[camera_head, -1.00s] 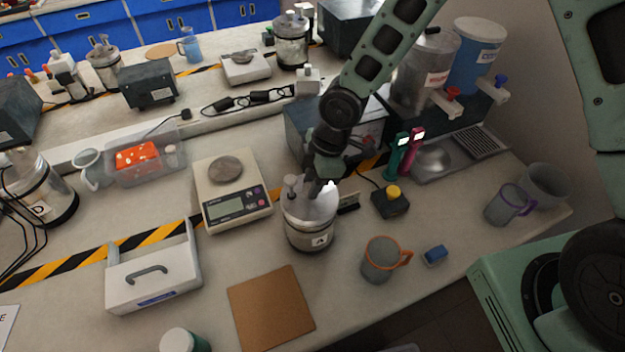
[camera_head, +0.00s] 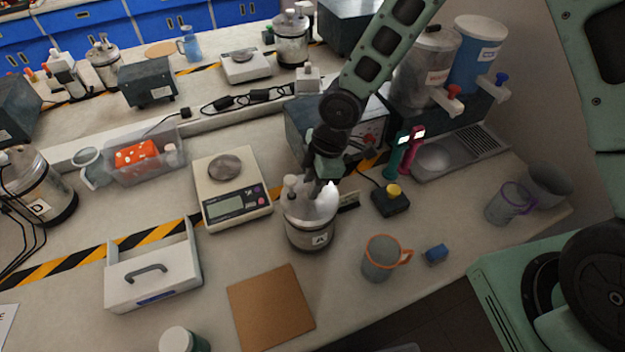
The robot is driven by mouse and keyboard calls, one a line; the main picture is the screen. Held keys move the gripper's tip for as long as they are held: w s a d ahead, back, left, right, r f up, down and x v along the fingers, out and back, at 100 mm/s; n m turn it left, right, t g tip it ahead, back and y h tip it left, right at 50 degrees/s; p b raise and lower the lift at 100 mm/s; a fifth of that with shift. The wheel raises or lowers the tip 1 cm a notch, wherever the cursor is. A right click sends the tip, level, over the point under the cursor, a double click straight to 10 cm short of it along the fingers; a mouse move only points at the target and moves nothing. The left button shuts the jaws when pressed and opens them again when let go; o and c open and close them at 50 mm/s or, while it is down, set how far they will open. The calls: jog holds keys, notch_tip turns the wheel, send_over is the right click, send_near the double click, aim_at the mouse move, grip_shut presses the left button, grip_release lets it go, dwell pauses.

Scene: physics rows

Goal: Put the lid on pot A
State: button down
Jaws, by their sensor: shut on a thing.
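Pot A (camera_head: 310,235) is a metal pot with a dark band and an "A" label, upright on the bench right of the scale. A pale lid (camera_head: 317,204) is at the pot's mouth, and a pale knob shows at its left. My gripper (camera_head: 320,187) comes down from above and is shut on the lid. The gripper's fingers partly hide the lid, and I cannot tell whether the lid sits flush on the rim.
A digital scale (camera_head: 232,205) stands left of the pot. An orange-rimmed mug (camera_head: 380,260) and a blue block (camera_head: 436,253) are to the right. A black box with a yellow button (camera_head: 391,199) stands behind the mug. A brown board (camera_head: 270,306) lies in front.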

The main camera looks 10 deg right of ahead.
dwell(0.4)
jog(key=c, duration=1)
grip_release()
jog(key=shift+c, duration=0.2)
jog(key=shift+r+p, duration=3.55)
jog(key=shift+r, duration=0.5)
